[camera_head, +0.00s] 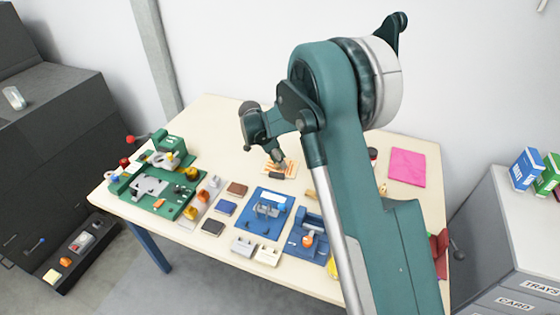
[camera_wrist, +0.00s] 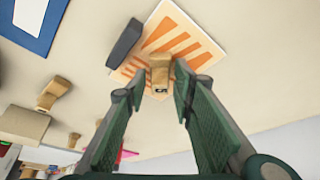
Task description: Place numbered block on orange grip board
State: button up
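A small tan wooden block (camera_wrist: 159,72) with a dark mark on its near end, too small to read, sits between my fingertips in the wrist view. The orange-striped white board (camera_wrist: 184,27) lies behind and under the block, from this view. In the head view my gripper (camera_head: 278,157) hangs over the orange grip board (camera_head: 290,168) and hides part of it. Whether the block touches the board cannot be told.
A dark block (camera_wrist: 125,43) lies along the board's edge. Other tan wooden pieces (camera_wrist: 52,92) stand nearby. A blue board (camera_head: 262,229) with a metal fixture and a green fixture (camera_head: 150,190) occupy the table's left and front. A pink sheet (camera_head: 407,166) lies at the back right.

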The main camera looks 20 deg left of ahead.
jog(key=shift+o, duration=0.4)
jog(key=shift+r, duration=0.2)
jog(key=v, duration=1.2)
jog(key=shift+p, duration=0.45)
jog(key=shift+d, duration=0.1)
jog(key=s+d+r+n+y, duration=0.1)
jog(key=s+d+r, duration=0.2)
jog(key=d+r, duration=0.65)
jog(key=s+d+r+n+y, duration=0.1)
jog(key=s+d+r+n, duration=0.2)
jog(key=d, duration=1.1)
jog(key=s+d+r, duration=0.2)
jog(key=d+r, duration=0.6)
jog(key=d, duration=0.3)
jog(key=s+d+r+n+t+y, duration=0.1)
jog(key=s+d+r+n+t, duration=0.15)
jog(key=s+d, duration=1.15)
jog(key=s+d+f+n, duration=0.1)
jog(key=s+d+f, duration=0.1)
jog(key=s+d, duration=0.2)
jog(key=s+d+f+n+t, duration=0.1)
jog(key=s+d+f, duration=0.2)
jog(key=s, duration=0.6)
jog(key=d, duration=0.2)
jog(key=shift+d+f, duration=0.3)
jog(key=shift+d, duration=0.05)
